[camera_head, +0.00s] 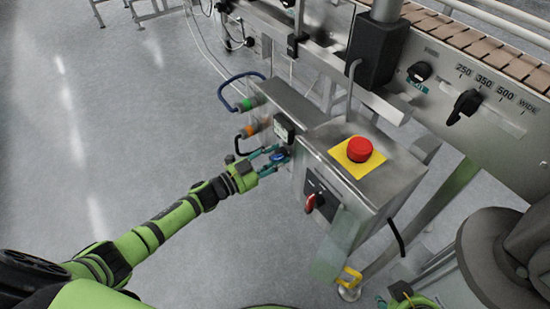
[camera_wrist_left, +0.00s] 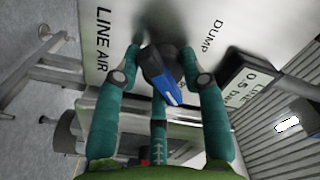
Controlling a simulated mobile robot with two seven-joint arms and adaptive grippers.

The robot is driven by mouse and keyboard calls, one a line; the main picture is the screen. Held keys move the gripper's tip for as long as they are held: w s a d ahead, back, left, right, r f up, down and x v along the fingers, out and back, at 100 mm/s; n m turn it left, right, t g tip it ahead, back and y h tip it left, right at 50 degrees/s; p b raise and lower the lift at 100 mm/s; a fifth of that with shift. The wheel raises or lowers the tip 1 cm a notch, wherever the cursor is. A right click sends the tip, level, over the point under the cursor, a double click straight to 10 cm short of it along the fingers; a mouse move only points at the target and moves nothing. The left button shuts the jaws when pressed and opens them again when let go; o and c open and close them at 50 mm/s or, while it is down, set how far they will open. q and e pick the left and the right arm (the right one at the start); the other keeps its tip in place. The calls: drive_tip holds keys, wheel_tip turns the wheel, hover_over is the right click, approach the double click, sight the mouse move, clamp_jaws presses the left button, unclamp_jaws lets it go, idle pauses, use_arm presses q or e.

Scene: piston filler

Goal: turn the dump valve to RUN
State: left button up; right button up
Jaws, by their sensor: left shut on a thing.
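The dump valve (camera_head: 279,157) is a small knob with a blue face on the left side of the steel box. In the left wrist view the blue and black knob (camera_wrist_left: 163,84) sits on a pale panel marked LINE AIR and DUMP. My left gripper (camera_head: 272,156) is shut on it, and in the left wrist view its teal fingers (camera_wrist_left: 160,72) lie on both sides of the knob. The word RUN cannot be made out, and part of the lettering is hidden behind the knob and fingers.
A line pressure display (camera_head: 284,128) sits just above the valve. The steel box carries a red emergency button (camera_head: 359,149) on a yellow plate and a red-handled switch (camera_head: 316,201). Floor to the left is clear.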

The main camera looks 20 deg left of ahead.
use_arm(q)
drive_tip(key=shift+w+a+f, duration=0.1)
drive_tip(key=shift+a+f, duration=0.05)
drive_tip(key=shift+a, duration=0.2)
drive_tip(key=o, duration=1.1)
drive_tip(key=v, duration=1.2)
